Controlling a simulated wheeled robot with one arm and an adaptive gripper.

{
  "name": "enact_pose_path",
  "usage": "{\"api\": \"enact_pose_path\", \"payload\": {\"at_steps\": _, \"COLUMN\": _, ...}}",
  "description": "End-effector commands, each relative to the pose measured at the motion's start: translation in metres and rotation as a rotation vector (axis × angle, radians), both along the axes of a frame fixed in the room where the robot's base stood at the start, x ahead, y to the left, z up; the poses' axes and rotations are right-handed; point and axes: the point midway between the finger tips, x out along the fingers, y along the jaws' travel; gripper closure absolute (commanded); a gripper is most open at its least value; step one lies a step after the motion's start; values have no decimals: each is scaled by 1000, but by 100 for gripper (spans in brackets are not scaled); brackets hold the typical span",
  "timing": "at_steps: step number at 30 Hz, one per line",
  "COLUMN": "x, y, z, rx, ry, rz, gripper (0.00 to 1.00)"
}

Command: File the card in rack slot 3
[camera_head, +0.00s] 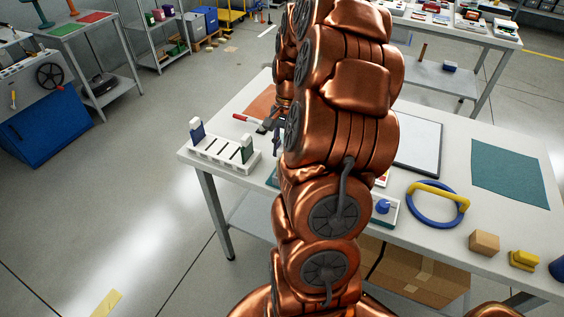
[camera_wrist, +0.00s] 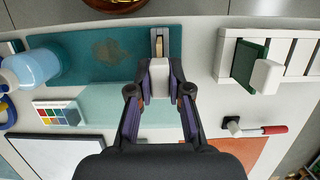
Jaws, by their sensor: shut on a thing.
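The white rack (camera_head: 225,158) stands at the table's left end, with dark slots along its top. A blue card with a white top (camera_head: 197,131) stands in its left end and a green card (camera_head: 246,149) in its right end. In the wrist view the rack (camera_wrist: 300,58) is at the upper right with the green card (camera_wrist: 243,62). My gripper (camera_wrist: 160,84) is shut on a white block-like tab, apparently the held card's (camera_wrist: 159,76), left of the rack and apart from it. The card's body below the tab is mostly hidden.
A red-handled tool (camera_wrist: 262,130) lies near the rack. A teal mat (camera_wrist: 75,62), a colour chart (camera_wrist: 60,113) and a blue-white container (camera_wrist: 33,70) are left of my gripper. A blue ring with a yellow grip (camera_head: 437,205) lies farther right on the table.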

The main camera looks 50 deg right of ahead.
Motion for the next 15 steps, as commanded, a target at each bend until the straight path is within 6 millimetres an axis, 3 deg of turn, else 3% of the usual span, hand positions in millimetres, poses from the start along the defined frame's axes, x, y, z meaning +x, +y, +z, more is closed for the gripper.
{"api": "enact_pose_path", "payload": {"at_steps": 15, "x": 0, "y": 0, "z": 12, "rx": 1, "ry": 1, "rz": 0, "gripper": 100}}
